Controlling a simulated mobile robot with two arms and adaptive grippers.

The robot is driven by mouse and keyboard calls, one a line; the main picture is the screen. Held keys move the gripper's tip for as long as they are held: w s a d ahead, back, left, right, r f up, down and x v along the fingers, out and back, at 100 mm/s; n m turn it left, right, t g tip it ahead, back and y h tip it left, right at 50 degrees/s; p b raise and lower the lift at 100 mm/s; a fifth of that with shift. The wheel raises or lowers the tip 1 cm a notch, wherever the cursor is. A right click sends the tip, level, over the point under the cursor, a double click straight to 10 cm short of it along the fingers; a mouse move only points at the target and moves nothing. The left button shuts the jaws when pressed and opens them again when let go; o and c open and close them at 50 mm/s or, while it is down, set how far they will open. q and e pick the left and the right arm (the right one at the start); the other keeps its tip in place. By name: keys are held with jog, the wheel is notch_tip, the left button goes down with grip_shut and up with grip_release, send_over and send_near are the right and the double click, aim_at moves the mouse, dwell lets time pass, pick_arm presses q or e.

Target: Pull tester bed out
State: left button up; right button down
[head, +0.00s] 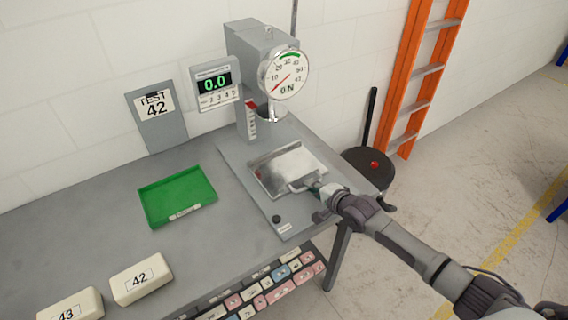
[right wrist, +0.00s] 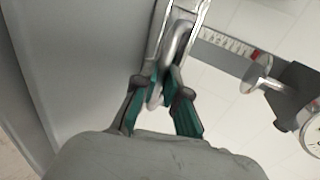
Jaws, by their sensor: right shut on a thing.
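The tester bed (head: 290,164) is a light metal plate on the tester's grey base, in front of the column and below the round dial. It has a metal handle at its front edge, which shows in the right wrist view (right wrist: 172,62). My right gripper (head: 314,188) is at the bed's front right; its teal-padded fingers are shut on the handle, also in the right wrist view (right wrist: 165,92). The tester (head: 258,48) has a dial gauge (head: 284,72) and a round press foot above the back of the bed. My left gripper is not in view.
A digital display (head: 215,84) reads 0.0. A green tray (head: 177,196) and foam blocks marked 42 (head: 141,279) and 43 (head: 70,305) lie left on the table. A black round stool (head: 368,168) and an orange ladder (head: 418,85) stand right.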

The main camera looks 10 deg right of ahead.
jog(key=shift+s+d+p, duration=0.35)
jog(key=shift+s+p, duration=0.3)
jog(key=shift+s, duration=0.35)
jog(key=shift+s+d+p, duration=0.35)
jog(key=shift+s+p, duration=0.3)
jog(key=shift+s, duration=0.35)
jog(key=shift+s+d+p, duration=0.35)
jog(key=shift+s+p, duration=0.3)
jog(key=shift+s, duration=0.35)
jog(key=shift+s+d, duration=0.15)
jog(key=shift+s, duration=0.25)
jog(key=shift+s+d+f, duration=0.1)
jog(key=shift+s+d, duration=0.15)
jog(key=shift+s, duration=0.4)
jog(key=c, duration=1.6)
grip_release()
jog(key=shift+s, duration=0.15)
jog(key=shift+c, duration=0.2)
jog(key=o, duration=0.6)
jog(key=shift+r+v, duration=0.15)
jog(key=shift+v, duration=1.3)
jog(key=shift+r+v, duration=0.15)
jog(key=shift+v, duration=1.3)
